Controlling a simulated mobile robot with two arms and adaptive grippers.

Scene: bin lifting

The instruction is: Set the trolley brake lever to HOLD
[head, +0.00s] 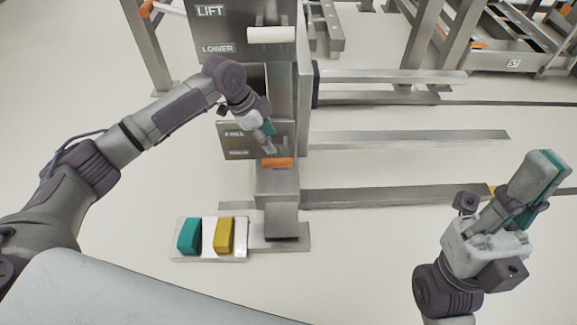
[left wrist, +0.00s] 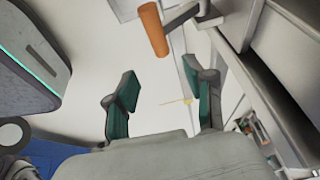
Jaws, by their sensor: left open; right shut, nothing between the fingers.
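The brake lever's orange handle (head: 277,163) sticks out low on the front of the grey metal post. A label plate (head: 232,141) is to its left; the upper word looks like FREE and the lower word is too small to read surely. The handle is near the lower word's height. My left gripper (head: 270,139) is just above the handle, pointing down. In the left wrist view the handle (left wrist: 153,29) lies beyond the open, empty fingers (left wrist: 167,88), apart from them. My right gripper (head: 541,175) is shut and empty, far right, pointing up.
A white-handled lever (head: 271,35) with LIFT and LOWER labels is higher on the post. A floor plate with a teal pedal (head: 190,237) and a yellow pedal (head: 224,236) lies at the front left. Metal rails (head: 400,195) run right from the post. Open floor lies between.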

